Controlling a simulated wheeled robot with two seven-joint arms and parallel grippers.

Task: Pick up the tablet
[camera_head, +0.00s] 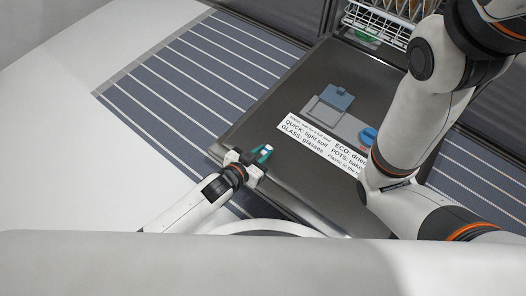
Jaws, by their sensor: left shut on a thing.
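My left gripper (258,161) is shut on the tablet (266,151), a small teal and white block. The gripper holds it at the front left edge of the open dishwasher door (262,110). Part of the tablet is hidden by the fingers. I cannot tell how high it is above the door. My right arm crosses the right side of the view, and its gripper is not seen.
The door has a detergent compartment (325,112) with a blue-grey lid (338,95), a blue knob (368,134) and a white printed label (318,143). A white rack (372,22) with dishes stands behind. A striped runner (190,82) lies on the floor.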

